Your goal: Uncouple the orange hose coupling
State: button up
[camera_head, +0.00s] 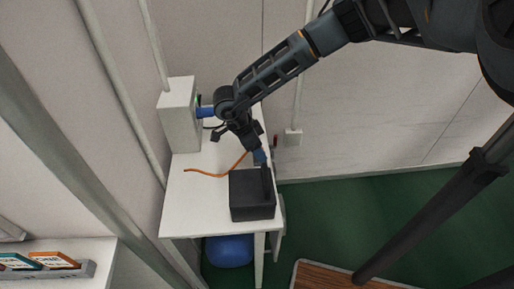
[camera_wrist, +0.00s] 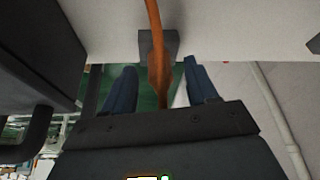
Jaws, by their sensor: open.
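The orange hose (camera_head: 215,174) lies curved on the white table, and its right end runs up to my gripper (camera_head: 259,157). In the wrist view the hose (camera_wrist: 153,22) comes down from the top, passes a dark grey block (camera_wrist: 145,46) at the table edge and widens into an orange part, seemingly the coupling (camera_wrist: 160,78). My gripper (camera_wrist: 161,88) is open, with one blue finger on each side of this orange part and a visible gap on both sides. In the head view my wrist and fingers hide the coupling.
A black box (camera_head: 252,198) stands on the white table (camera_head: 186,205) just in front of my gripper; its dark side and handle fill the left of the wrist view. A white cabinet (camera_head: 179,122) stands at the back left. A blue round object (camera_head: 230,251) sits under the table.

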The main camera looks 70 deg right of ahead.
jog(key=v, duration=0.7)
jog(key=shift+r+b, duration=0.3)
jog(key=shift+r, duration=0.1)
jog(key=shift+a, duration=0.15)
